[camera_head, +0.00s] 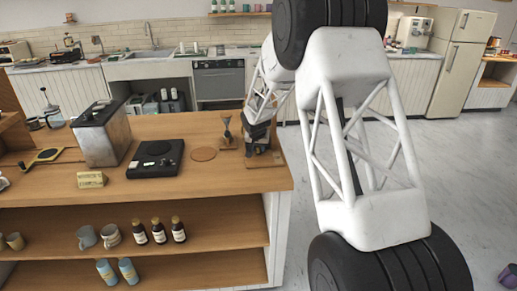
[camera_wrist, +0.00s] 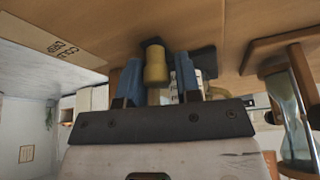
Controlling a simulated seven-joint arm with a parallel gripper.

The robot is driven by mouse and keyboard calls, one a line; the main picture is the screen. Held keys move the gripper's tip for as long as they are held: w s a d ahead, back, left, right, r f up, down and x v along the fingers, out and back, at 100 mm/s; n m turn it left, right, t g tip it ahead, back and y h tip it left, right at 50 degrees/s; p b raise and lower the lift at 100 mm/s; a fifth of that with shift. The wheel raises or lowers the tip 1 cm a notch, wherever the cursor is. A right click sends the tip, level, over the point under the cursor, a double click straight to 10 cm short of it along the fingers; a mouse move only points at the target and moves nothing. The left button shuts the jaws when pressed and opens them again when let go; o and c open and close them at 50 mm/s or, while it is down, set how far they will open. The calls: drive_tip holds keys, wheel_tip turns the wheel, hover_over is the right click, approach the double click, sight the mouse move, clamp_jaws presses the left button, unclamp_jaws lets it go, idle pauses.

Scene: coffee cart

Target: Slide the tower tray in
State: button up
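In the wrist view, a tan, rounded knob or handle (camera_wrist: 155,66) with a dark mount lies between the two blue fingers of my gripper (camera_wrist: 160,78). A gap shows between the knob and the right finger, so my gripper looks open around or just short of it. In the head view, my gripper (camera_head: 258,130) is at the counter's right end, above a wooden base (camera_head: 268,161). Dark parts stand on this base, partly covered by my gripper. I cannot make out the tower tray's outline or how far out it is.
An hourglass in a wooden frame (camera_wrist: 290,110) stands close to my gripper on the right of the wrist view. Open floor lies to the right.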

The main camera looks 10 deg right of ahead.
drive_tip(key=shift+o, duration=1.2)
drive_tip(key=shift+s, duration=0.1)
drive_tip(key=shift+r, duration=0.15)
drive_tip(key=v, duration=0.7)
drive_tip(key=shift+r, duration=0.2)
drive_tip(key=shift+s, duration=0.15)
